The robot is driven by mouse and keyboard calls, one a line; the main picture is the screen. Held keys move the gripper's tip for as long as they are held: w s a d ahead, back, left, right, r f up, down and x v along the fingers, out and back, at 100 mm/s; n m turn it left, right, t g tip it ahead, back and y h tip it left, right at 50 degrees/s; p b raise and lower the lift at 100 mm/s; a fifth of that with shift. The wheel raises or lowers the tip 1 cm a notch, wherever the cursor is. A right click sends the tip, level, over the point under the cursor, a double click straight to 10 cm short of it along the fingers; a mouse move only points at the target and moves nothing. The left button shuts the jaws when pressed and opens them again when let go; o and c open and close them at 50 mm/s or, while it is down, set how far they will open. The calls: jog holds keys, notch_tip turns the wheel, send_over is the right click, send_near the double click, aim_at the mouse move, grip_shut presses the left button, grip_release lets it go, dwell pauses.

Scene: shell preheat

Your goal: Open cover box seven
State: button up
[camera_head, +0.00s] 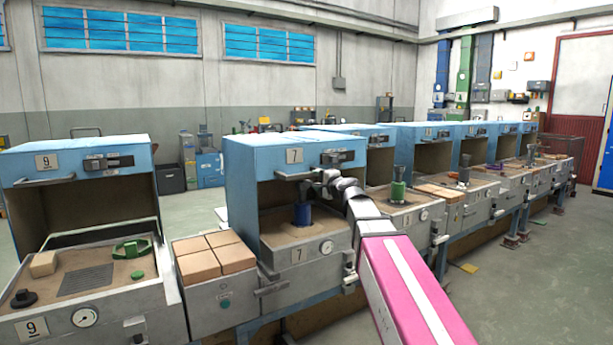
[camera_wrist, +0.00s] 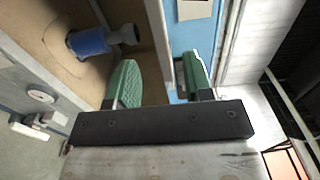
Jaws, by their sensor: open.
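Cover box seven has a blue cover (camera_head: 250,155) with a "7" plate on its front and a pull bar (camera_head: 290,177) at the front's lower edge. Below the cover the front is open. A dark blue cylinder (camera_head: 303,213) stands on the brown bed inside; it also shows in the wrist view (camera_wrist: 92,42). My gripper (camera_head: 318,184) is at the right part of the cover's lower front edge. In the wrist view its green fingers (camera_wrist: 160,82) are apart, with a pale grey strip between them. I cannot tell whether they touch it.
Box nine (camera_head: 80,160) stands at left, with tan blocks (camera_head: 215,254) on the bench between. Several similar boxes continue to the right; a green cylinder (camera_head: 398,190) stands in the neighbouring one. A dial (camera_head: 327,247) sits on box seven's lower front.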

aim_at(308, 176)
jog(key=x, duration=1)
jog(key=shift+w+a, duration=0.2)
grip_shut()
